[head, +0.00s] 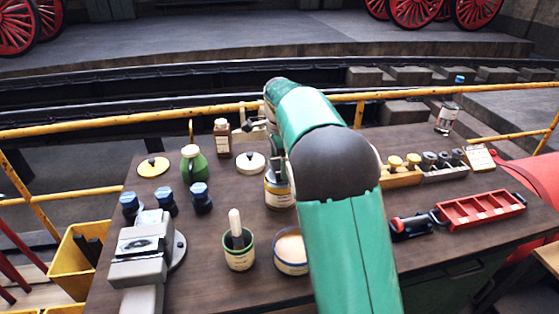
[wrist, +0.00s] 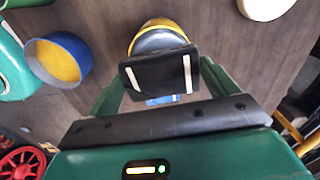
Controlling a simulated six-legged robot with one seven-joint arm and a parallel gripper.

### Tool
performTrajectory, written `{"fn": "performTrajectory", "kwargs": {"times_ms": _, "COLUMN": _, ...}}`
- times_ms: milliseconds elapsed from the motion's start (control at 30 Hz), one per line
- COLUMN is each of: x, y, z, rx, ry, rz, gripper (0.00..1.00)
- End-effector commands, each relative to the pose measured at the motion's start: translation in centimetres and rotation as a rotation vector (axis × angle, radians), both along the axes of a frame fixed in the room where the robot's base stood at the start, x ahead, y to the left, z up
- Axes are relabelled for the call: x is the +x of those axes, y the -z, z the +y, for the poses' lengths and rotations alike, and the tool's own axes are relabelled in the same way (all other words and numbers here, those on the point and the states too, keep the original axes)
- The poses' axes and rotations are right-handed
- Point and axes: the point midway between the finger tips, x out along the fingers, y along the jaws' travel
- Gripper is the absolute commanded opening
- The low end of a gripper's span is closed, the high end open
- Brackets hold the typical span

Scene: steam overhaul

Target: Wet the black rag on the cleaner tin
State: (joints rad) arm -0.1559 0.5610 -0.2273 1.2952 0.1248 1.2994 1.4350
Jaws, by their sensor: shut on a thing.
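My gripper (wrist: 160,82) shows in the wrist view with its two green fingers on either side of a dark flat pad with two pale stripes, which I take to be the black rag (wrist: 156,72). The fingers are shut on it. A round tin with a yellow rim, likely the cleaner tin (wrist: 158,36), is right behind the rag, which overlaps its near side. I cannot tell whether they touch. In the head view the tin with a yellow-and-white label (head: 278,194) stands mid-bench beside my green arm. The arm hides most of my gripper there.
A green bottle (head: 194,165), a brown bottle (head: 222,138) and a white lid (head: 250,163) stand nearby. A green tub with a brush (head: 239,256) and an open blue-rimmed tub (head: 290,252) are in front. A vise (head: 138,258) is left, a red tray (head: 480,210) right.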

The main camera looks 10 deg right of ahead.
Motion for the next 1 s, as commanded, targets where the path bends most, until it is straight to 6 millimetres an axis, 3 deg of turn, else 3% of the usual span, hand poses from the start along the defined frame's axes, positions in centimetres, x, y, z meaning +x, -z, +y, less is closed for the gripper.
{"fn": "performTrajectory", "kwargs": {"times_ms": 1000, "x": 0.0, "y": 1.1, "z": 0.0, "rx": 0.0, "ry": 0.0, "rz": 0.001, "gripper": 0.67}}
